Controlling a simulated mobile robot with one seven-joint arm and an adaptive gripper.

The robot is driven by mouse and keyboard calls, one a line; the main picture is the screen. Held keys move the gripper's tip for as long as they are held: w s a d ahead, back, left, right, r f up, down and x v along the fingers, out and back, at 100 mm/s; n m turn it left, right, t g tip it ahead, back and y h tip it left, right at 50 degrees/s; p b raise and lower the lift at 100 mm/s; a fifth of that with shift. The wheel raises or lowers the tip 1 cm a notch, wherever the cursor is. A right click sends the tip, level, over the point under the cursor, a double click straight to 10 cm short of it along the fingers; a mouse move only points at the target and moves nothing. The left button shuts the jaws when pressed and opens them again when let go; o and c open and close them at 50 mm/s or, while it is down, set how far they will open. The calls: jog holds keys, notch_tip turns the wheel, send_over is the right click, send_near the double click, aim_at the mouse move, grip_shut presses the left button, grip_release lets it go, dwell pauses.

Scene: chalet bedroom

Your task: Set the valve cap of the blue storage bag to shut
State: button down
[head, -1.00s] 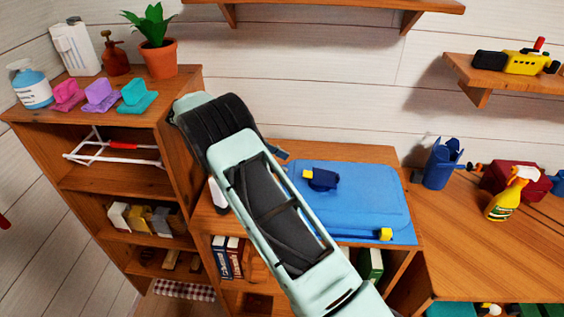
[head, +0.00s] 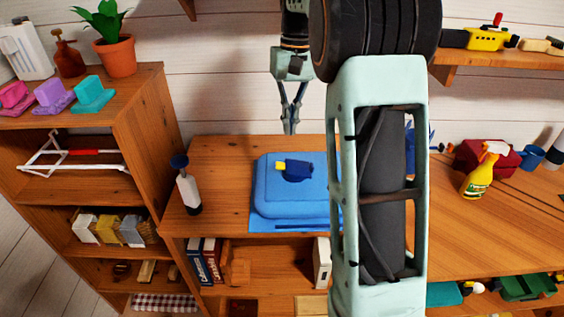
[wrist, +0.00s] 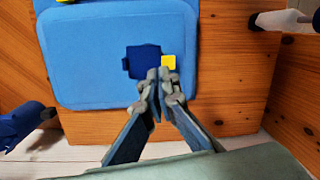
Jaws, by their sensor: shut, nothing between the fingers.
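The blue storage bag (head: 262,209) lies flat on the wooden cabinet top; my arm hides its right side in the head view. Its raised dark blue valve (head: 297,172) has a yellow tab (head: 281,166) on its left side. In the wrist view the bag (wrist: 90,50) shows from above, with the dark valve (wrist: 141,60) and the yellow tab (wrist: 168,62) to its right. Whether the cap is open or shut I cannot tell. My gripper (head: 290,130) is shut and empty, pointing down behind the valve. In the wrist view its fingertips (wrist: 160,75) overlap the valve's near edge.
A white bottle with a dark top (head: 188,188) stands left of the bag. A taller shelf (head: 150,130) rises at the left. A yellow spray bottle (head: 480,175) and red box (head: 470,158) stand to the right. The wall is close behind.

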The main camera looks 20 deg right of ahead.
aim_at(278, 165)
jog(key=f+m, duration=0.1)
jog(key=f, duration=0.2)
jog(key=a+f+t+y, duration=0.1)
jog(key=f, duration=0.3)
jog(key=f+m+b, duration=0.1)
jog(key=f, duration=0.2)
jog(key=shift+w+a+f+m+t, duration=0.15)
jog(key=shift+w+a+m+t, duration=0.15)
jog(key=shift+a, duration=0.1)
jog(key=shift+a+f+h+p, duration=0.35)
jog(key=shift+f+h+p, duration=0.05)
jog(key=shift+f, duration=0.05)
jog(key=shift+w+a+f, duration=0.1)
jog(key=shift+a+f, duration=0.05)
jog(key=shift+f, duration=0.45)
jog(key=shift+r, duration=0.15)
